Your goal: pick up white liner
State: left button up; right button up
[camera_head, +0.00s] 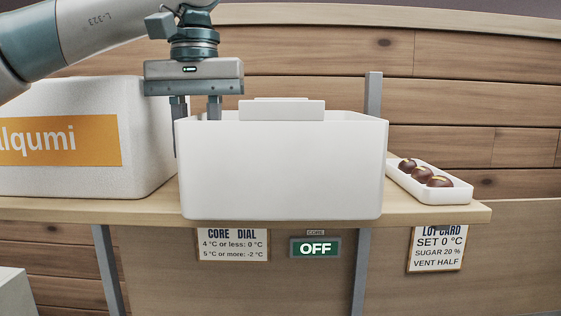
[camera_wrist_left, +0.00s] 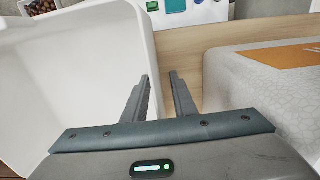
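The white liner (camera_head: 281,170), an open-topped box with a raised tab on its front rim, stands upright on the wooden counter. My left gripper (camera_head: 196,108) points down at the liner's left side, with one finger outside the wall and the other inside, its tip hidden by the front wall. In the left wrist view, the open fingers (camera_wrist_left: 159,78) stand on either side of the liner's (camera_wrist_left: 70,95) side wall. I cannot tell whether either finger touches it. My right gripper is in neither view.
A speckled white box (camera_head: 148,140) with an orange label stands close on the left. A grey post (camera_head: 373,95) rises behind. Signs and an OFF display (camera_head: 315,248) are on the counter's front.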

pick_arm(q)
jog(key=shift+s+f, duration=0.1)
dwell(0.4)
grip_shut()
notch_tip(320, 180, up, 2)
jog(key=shift+d+b, duration=0.1)
jog(key=shift+b, duration=0.4)
jog(key=shift+d+r+p, duration=0.2)
jog(key=shift+r+p, duration=0.15)
jog(key=shift+r, duration=0.9)
jog(key=w+d+r+p, duration=0.1)
jog(key=d+r+p, duration=0.2)
jog(key=d+r, duration=0.3)
jog(key=d, duration=0.5)
jog(key=shift+w+r, duration=0.25)
jog(key=shift+w, duration=0.15)
